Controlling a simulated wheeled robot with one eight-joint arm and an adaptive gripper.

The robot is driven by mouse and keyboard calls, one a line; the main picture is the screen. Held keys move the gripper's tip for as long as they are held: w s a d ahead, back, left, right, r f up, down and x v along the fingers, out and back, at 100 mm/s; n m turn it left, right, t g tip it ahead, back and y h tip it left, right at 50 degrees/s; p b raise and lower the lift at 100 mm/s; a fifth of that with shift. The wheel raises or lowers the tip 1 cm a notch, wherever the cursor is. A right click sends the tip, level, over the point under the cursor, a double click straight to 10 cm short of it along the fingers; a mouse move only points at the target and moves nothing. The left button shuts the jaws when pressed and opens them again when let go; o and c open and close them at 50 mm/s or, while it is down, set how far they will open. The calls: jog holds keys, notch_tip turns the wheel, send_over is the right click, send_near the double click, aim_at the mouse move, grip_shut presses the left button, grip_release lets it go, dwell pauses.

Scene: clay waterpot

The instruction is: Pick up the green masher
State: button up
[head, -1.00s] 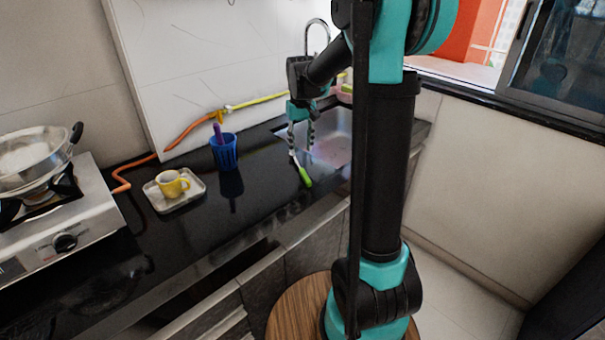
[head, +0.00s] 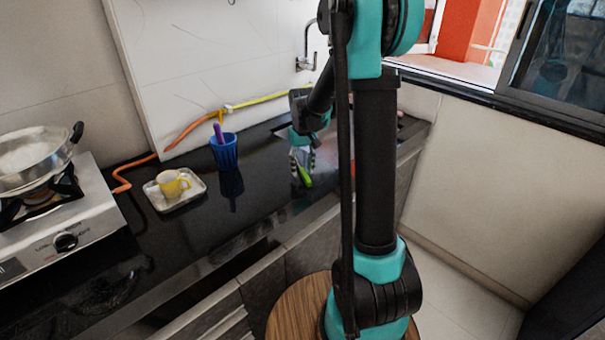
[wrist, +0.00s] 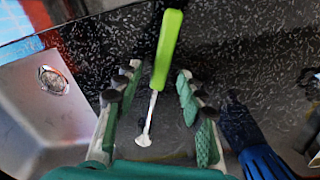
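The green masher lies on the black counter, with its bright green handle (head: 305,176) showing below my gripper in the head view. In the wrist view its green handle (wrist: 167,48) points to the top and its thin white shaft runs down to a small white end. My gripper (head: 301,166) is open above the masher. In the wrist view, the two fingers of my gripper (wrist: 157,82) stand on either side of the masher, with gaps on both sides. In the head view the fingers hide much of the shaft.
A blue cup (head: 224,152) with a purple-handled item stands left of my gripper. The sink (wrist: 40,120) lies beside my gripper. An orange-yellow hose runs along the wall.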

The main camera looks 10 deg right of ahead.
jog(key=shift+c, duration=0.3)
grip_shut()
jog(key=shift+r, duration=0.15)
